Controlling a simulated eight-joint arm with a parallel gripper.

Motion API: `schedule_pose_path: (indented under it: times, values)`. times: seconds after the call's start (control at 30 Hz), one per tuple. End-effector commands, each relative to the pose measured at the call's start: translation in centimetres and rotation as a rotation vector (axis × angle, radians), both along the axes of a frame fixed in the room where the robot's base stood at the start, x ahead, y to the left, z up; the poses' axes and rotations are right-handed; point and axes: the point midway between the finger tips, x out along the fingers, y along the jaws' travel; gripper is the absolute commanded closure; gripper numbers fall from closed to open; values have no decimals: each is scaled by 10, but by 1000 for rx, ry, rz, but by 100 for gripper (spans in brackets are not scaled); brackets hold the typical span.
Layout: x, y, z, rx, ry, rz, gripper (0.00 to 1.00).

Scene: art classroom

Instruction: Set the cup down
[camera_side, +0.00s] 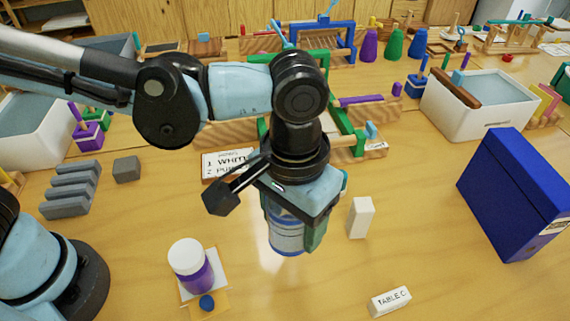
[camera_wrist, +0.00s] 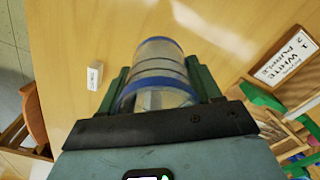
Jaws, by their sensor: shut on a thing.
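My gripper (camera_wrist: 160,95) is shut on the cup (camera_wrist: 159,65), a clear cylinder with blue bands, with one green finger on each side of it in the wrist view. In the side view my gripper (camera_side: 296,225) points down and the cup (camera_side: 287,238) shows below it, upright over the middle of the wooden table (camera_side: 330,285). My gripper hides the cup's upper part there. I cannot tell whether the cup's base touches the table.
A white block (camera_side: 361,217) stands just right of the cup. A white-lidded purple jar (camera_side: 190,265) is at the front left, and a "TABLE C" sign (camera_side: 390,301) at the front right. A blue box (camera_side: 515,195) stands farther right. Wooden racks crowd the back.

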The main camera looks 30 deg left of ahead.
Motion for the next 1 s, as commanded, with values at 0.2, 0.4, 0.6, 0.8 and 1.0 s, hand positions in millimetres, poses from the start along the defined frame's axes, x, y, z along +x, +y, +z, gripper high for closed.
schedule_pose_path:
  times: [0.2, 0.4, 0.6, 0.8, 1.0]
  values:
    - [33, 18, -22, 0, 0, 1, 66]
    - [71, 36, -47, 0, 0, 1, 66]
    - [97, 48, -64, 0, 0, -3, 66]
    - [103, 51, -75, 0, 0, -5, 66]
    - [103, 51, -102, 0, 0, -5, 66]
